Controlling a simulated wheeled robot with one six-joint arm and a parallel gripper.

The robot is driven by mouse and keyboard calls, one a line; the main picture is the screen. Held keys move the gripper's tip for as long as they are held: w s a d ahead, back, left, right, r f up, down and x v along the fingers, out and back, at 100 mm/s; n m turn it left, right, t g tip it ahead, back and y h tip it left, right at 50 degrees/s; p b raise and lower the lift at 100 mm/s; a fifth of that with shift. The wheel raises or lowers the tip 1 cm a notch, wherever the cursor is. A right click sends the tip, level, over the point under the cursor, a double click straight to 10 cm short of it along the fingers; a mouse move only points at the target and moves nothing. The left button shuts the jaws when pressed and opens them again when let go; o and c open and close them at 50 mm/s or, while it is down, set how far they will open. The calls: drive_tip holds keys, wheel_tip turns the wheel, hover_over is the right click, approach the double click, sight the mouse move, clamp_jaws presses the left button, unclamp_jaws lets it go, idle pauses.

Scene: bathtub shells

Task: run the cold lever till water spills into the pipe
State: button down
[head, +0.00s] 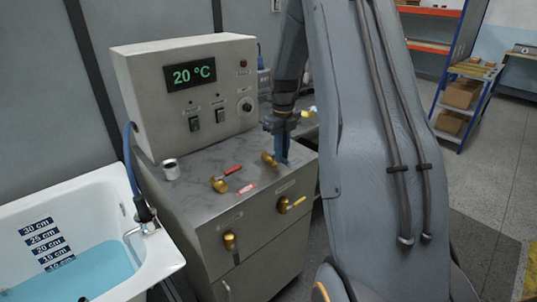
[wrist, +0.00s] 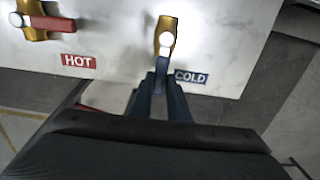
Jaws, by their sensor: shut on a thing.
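The cold lever, with its brass body (wrist: 167,30) and blue handle, stands on the bench top beside the COLD label (wrist: 191,77). My gripper (wrist: 161,84) is shut on the blue handle, which points toward my wrist. In the head view my gripper (head: 283,150) comes down over the lever, with the brass body (head: 267,158) showing at its left. The bathtub (head: 95,203) holds blue water (head: 95,268) up to about the 10 cm mark on its scale. A dark blue hose (head: 129,160) runs down to a metal fitting on the tub rim. I cannot tell which part is the pipe.
The red-handled hot lever (head: 226,178) is left of the cold one. A control box (head: 193,88) reads 20 °C.

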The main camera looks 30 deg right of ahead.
drive_tip(key=shift+s, duration=0.15)
idle(0.3)
drive_tip(key=c, duration=1.7)
unclamp_jaws()
drive_tip(key=shift+r+b, duration=1.2)
drive_tip(key=shift+r, duration=2.7)
